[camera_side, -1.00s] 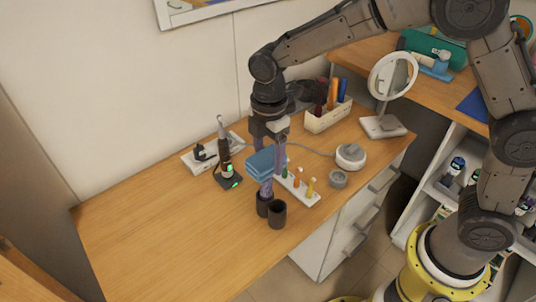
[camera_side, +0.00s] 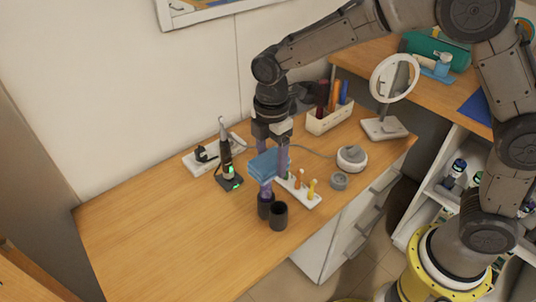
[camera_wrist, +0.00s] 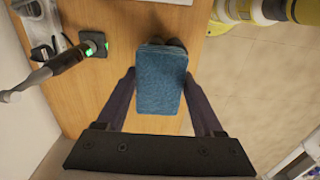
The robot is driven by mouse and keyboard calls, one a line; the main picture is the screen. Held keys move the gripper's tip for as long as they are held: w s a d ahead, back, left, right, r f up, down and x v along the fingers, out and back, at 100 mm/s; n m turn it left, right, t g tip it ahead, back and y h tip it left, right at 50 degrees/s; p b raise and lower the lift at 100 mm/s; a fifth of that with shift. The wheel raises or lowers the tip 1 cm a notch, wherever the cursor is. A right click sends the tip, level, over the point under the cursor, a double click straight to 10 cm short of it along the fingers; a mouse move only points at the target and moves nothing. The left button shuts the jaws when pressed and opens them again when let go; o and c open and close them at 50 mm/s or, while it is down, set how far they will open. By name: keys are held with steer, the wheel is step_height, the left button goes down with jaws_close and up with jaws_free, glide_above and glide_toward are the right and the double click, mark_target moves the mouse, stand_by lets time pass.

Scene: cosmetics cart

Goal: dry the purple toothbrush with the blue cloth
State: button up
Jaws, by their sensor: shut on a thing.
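The folded blue cloth (camera_side: 263,166) is held between the fingers of my gripper (camera_side: 271,160), above two dark cups. In the wrist view the cloth (camera_wrist: 162,82) hangs between both fingertips (camera_wrist: 162,100), one at each side. A narrow purple shape, apparently the purple toothbrush (camera_side: 266,189), shows below the cloth and runs down into the rear dark cup (camera_side: 265,206). Its upper part is hidden by the cloth, and I cannot tell whether they touch. The front dark cup (camera_side: 278,217) stands beside it.
A white rack (camera_side: 303,193) with small coloured brushes lies right of the cloth. An electric toothbrush (camera_side: 226,158) stands on its base at left. A white organiser (camera_side: 328,119), round device (camera_side: 351,158) and mirror (camera_side: 393,80) are behind right. The left tabletop (camera_side: 150,225) is clear.

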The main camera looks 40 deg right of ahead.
steer(key=shift+r, duration=3.55)
